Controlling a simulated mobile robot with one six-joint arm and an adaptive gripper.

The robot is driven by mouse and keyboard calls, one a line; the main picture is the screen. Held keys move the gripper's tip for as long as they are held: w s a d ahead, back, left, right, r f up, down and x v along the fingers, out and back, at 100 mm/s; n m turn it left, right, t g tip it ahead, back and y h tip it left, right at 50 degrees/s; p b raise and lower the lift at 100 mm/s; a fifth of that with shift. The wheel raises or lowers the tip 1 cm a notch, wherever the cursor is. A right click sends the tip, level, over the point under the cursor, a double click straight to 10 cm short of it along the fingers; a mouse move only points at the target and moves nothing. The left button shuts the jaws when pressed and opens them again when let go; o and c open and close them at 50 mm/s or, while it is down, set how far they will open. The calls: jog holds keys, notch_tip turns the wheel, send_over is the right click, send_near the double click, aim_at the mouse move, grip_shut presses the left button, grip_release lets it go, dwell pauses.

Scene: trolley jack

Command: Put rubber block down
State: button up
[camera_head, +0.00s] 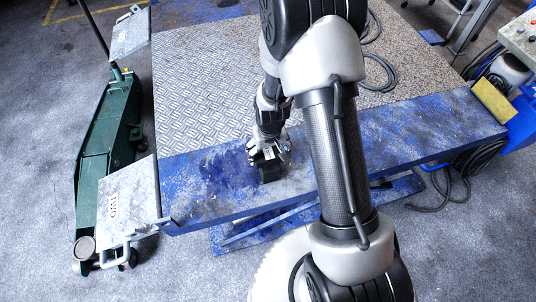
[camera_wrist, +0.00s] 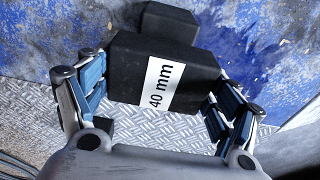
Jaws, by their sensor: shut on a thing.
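The rubber block (camera_wrist: 130,75) is black with a white "40 mm" label, and my gripper (camera_wrist: 158,95) is shut on it, one finger at each side. In the head view, my gripper (camera_head: 267,157) points down over the blue front beam of the lift platform, with a black block (camera_head: 270,173) at its tips. A second black block-like shape (camera_wrist: 168,22) shows just beyond the held block in the wrist view, over the blue surface. I cannot tell whether the held block touches the surface or the second shape.
The blue beam (camera_head: 430,126) is scuffed and mostly clear. Behind it lies the grey tread plate (camera_head: 205,75) with a black cable. A green trolley jack (camera_head: 112,125) stands at the left beside a hinged metal flap (camera_head: 130,197). A control box (camera_head: 520,40) is at the right.

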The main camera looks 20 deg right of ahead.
jog(key=shift+f, duration=0.5)
jog(key=shift+f, duration=0.15)
jog(key=o, duration=1.2)
